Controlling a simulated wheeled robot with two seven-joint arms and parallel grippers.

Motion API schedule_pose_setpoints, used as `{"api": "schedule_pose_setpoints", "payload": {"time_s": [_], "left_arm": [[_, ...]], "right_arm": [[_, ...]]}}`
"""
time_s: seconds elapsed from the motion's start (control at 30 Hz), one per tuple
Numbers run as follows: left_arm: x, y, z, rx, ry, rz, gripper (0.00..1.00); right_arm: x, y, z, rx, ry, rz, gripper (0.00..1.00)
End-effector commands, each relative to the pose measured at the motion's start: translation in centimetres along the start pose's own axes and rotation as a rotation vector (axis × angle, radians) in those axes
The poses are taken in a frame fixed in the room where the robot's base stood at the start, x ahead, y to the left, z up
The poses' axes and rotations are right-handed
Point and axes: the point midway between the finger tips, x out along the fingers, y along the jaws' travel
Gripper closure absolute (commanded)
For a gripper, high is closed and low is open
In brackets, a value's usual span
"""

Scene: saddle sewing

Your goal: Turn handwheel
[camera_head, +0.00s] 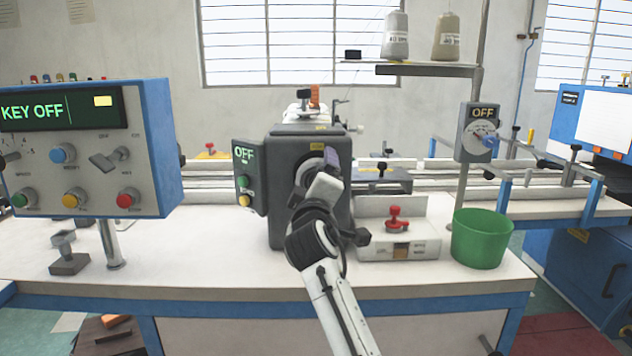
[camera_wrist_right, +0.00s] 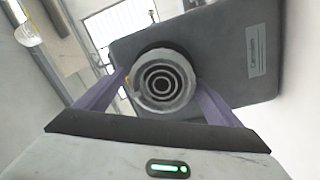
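The sewing machine head (camera_head: 285,160) is a dark grey block standing on the white bench. Its handwheel (camera_head: 307,170) faces me and is largely hidden behind my right gripper (camera_head: 328,165). In the right wrist view the handwheel (camera_wrist_right: 162,82) is a round grey disc with dark rings, about centred between the two purple fingers of my right gripper (camera_wrist_right: 162,90). The fingers lie on either side of the rim with little or no visible gap; I cannot tell whether they press on it. My left gripper is not in view.
A control panel (camera_head: 150,150) reading KEY OFF stands at left. A small OFF display (camera_head: 245,155) is beside the machine head. At right are a red-knobbed fixture (camera_head: 398,250), a green bin (camera_head: 481,240) and an OFF dial box (camera_head: 478,132) on a pole. The bench front is mostly clear.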

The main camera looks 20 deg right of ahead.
Motion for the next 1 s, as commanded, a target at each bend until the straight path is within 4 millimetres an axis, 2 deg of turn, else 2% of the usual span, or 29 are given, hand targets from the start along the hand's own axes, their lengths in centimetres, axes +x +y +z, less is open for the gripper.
{"api": "schedule_pose_setpoints", "payload": {"time_s": [0.23,0.33,0.73,0.9,1.0], "left_arm": [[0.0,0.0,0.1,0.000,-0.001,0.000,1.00],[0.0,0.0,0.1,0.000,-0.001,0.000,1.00],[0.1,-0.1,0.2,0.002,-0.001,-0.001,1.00],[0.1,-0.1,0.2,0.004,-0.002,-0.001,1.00],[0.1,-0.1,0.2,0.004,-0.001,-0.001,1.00]], "right_arm": [[-0.1,-0.2,0.1,-0.001,-0.002,-0.003,0.12],[-0.9,-0.2,0.1,-0.001,-0.001,-0.003,0.12],[-8.1,-0.2,0.1,0.002,-0.001,-0.004,0.12],[-9.9,-0.1,0.0,0.000,-0.001,-0.002,0.12],[-10.3,-0.1,0.1,-0.001,-0.002,-0.002,0.12]]}}
